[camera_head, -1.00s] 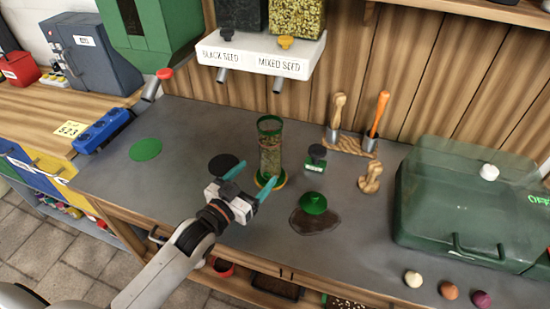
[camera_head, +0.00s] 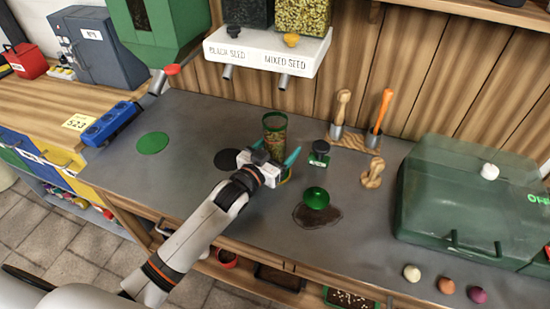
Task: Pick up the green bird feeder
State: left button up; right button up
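The green bird feeder (camera_head: 274,128) is a clear tube with a green rim, filled with seed. It stands upright on the grey worktop near the middle. My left gripper (camera_head: 276,149) is open, with one teal finger on each side of the tube. I cannot tell whether the fingers touch it. The gripper body hides most of the feeder's lower part; a bit of its yellowish-green base shows at the right. My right gripper is not in view.
A green lid-like piece (camera_head: 315,198) sits on a dark stain right of the feeder. A small dark-topped item (camera_head: 320,152) stands behind it. A black disc (camera_head: 227,160) lies left of the gripper. Seed dispensers (camera_head: 266,52) hang above. A green case (camera_head: 470,200) is at right.

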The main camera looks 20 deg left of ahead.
pick_arm(q)
jog(key=c, duration=1.2)
jog(key=shift+r, duration=0.1)
jog(key=shift+c, duration=0.9)
